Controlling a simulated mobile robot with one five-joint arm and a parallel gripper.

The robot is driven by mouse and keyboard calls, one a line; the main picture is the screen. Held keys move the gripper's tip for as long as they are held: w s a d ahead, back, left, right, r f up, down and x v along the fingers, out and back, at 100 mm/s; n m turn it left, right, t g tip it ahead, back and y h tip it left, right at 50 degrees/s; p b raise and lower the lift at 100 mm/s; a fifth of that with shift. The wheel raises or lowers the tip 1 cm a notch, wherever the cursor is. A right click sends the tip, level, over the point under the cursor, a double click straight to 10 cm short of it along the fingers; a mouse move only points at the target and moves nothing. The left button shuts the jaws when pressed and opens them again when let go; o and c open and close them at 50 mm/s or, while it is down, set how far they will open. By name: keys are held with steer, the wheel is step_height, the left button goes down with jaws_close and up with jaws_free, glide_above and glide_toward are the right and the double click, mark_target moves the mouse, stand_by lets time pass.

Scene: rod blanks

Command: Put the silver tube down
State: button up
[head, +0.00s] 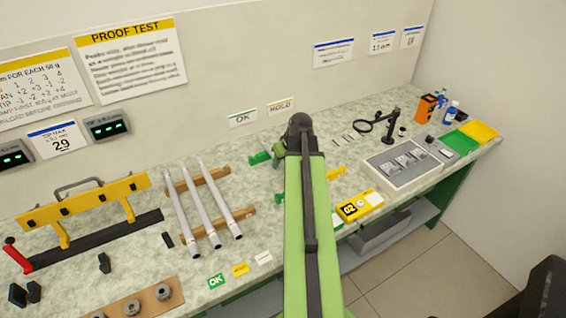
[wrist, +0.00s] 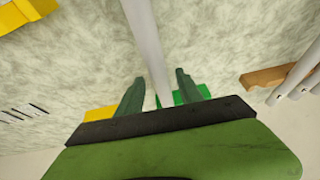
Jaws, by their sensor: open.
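A silver tube (wrist: 150,45) runs lengthwise between the two fingers of my gripper (wrist: 157,80) in the wrist view. The fingers stand apart, with a gap visible on each side of the tube. The tube's near end lies by a green block (wrist: 190,94); whether it rests on it I cannot tell. Three more silver tubes (head: 206,205) lie side by side across a wooden rack (head: 238,214), left of my arm.
Green pieces (head: 259,158) and a yellow piece (head: 337,171) flank my arm, below the OK (head: 243,118) and HOLD (head: 280,106) signs.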

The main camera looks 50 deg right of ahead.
steer(key=p+v, duration=1.1)
steer(key=v, duration=0.1)
steer(key=shift+r, duration=0.25)
steer(key=shift+w, duration=0.1)
steer(key=w+a+f+n+g+y, duration=0.1)
steer(key=w+a, duration=0.4)
steer(key=a, duration=0.8)
steer(key=w+a+f+n+g, duration=0.15)
steer(key=w+a, duration=0.35)
steer(key=a, duration=0.7)
steer(key=s+a+n+g, duration=0.1)
steer(key=a+g, duration=0.1)
steer(key=a, duration=1.7)
steer(key=shift+r, duration=0.3)
